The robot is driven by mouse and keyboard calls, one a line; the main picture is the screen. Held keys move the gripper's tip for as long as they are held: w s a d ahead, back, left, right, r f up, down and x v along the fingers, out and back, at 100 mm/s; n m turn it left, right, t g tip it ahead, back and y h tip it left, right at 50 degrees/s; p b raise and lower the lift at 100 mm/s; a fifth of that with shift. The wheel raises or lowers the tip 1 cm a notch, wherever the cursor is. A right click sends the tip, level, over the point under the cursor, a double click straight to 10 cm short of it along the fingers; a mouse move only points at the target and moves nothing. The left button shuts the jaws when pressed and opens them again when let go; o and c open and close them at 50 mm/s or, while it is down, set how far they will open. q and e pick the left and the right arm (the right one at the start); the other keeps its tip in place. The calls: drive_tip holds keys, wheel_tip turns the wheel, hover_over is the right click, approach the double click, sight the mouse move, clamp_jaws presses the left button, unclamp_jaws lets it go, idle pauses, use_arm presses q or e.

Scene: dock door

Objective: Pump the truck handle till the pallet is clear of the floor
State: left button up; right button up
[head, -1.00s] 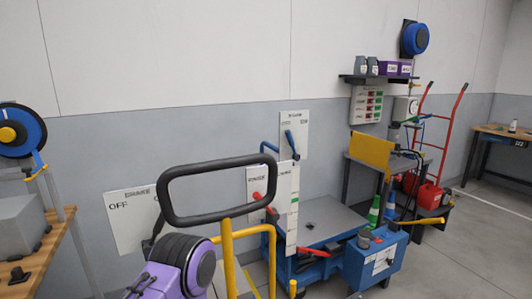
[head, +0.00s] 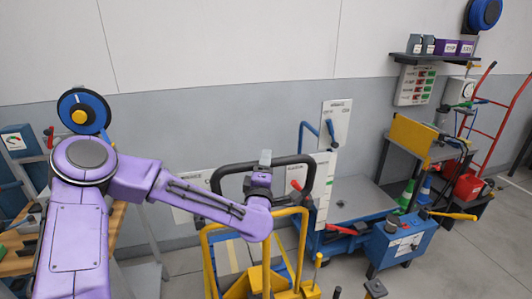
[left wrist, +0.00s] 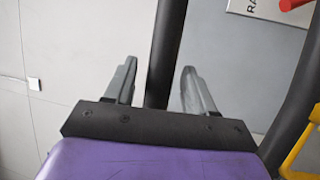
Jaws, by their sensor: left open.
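The truck handle (head: 305,168) is a black loop on a yellow stem (head: 266,262), standing upright in the head view. My left gripper (head: 265,157) is at the top bar of the loop, its arm reaching in from the left. In the left wrist view my left gripper (left wrist: 158,82) is open, with a black bar of the handle (left wrist: 166,50) between its two grey fingers and a gap on either side. I cannot make out the pallet or its height above the floor. My right gripper is out of view.
A blue cart (head: 352,206) stands right of the handle, with a blue box (head: 396,240) in front of it. A wooden bench (head: 20,262) is at the left. A red hand truck (head: 495,140) is at the far right. Bare floor (head: 455,265) shows at the lower right.

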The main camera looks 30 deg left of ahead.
use_arm(q)
drive_tip(key=shift+x, duration=1.35)
clamp_jaws()
drive_tip(key=shift+d+f, duration=0.1)
